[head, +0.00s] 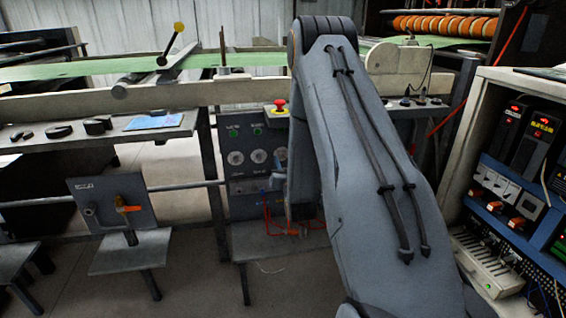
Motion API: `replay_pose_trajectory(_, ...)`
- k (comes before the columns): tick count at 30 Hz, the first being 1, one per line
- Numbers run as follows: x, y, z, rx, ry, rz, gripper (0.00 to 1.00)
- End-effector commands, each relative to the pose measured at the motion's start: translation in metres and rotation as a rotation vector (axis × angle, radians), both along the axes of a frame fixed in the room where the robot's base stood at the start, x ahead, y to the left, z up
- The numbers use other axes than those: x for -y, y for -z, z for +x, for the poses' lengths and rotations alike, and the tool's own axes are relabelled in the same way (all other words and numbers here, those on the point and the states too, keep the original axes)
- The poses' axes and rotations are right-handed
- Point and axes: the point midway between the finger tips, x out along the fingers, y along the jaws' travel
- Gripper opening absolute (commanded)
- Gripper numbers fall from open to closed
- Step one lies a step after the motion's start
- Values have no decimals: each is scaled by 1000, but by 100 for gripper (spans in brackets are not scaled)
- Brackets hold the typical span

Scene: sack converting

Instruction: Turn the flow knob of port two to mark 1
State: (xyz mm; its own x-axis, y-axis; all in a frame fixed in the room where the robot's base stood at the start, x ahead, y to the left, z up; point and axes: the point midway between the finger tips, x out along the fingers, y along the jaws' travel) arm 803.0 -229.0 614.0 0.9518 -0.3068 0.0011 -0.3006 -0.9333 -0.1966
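A grey control panel (246,172) stands at the centre, partly hidden on its right by my arm. It carries a row of round pale dials (235,157), and a lower strip with small fittings (240,188), from which red and blue lines run down. The port labels and marks are too small to read, so I cannot tell which knob belongs to port two or where it points. My gripper (277,181) seems to be the small grey part at the panel's lower right, close in front of the strip. Its fingers are too small and too covered to read, and contact is unclear.
An orange-handled valve on a grey plate (112,205) stands at left. An open electrical cabinet (500,180) is close at right. A long pale beam (150,97) crosses behind. Floor shows between the stands.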

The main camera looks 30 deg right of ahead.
Motion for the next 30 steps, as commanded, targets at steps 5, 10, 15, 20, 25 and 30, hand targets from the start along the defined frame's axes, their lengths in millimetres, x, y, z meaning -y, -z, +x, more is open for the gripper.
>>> replay_pose_trajectory(5, 5, 0, 17, 0, 0, 0, 35)
replay_pose_trajectory(10, 7, 0, 21, -1, 0, 0, 35)
replay_pose_trajectory(15, 7, 0, 21, -1, 0, 0, 35)
replay_pose_trajectory(20, 7, 0, 21, -1, 0, 0, 10)
replay_pose_trajectory(25, 7, 0, 21, -1, 0, 0, 0)
replay_pose_trajectory(30, 6, 0, 21, -7, 0, -18, 0)
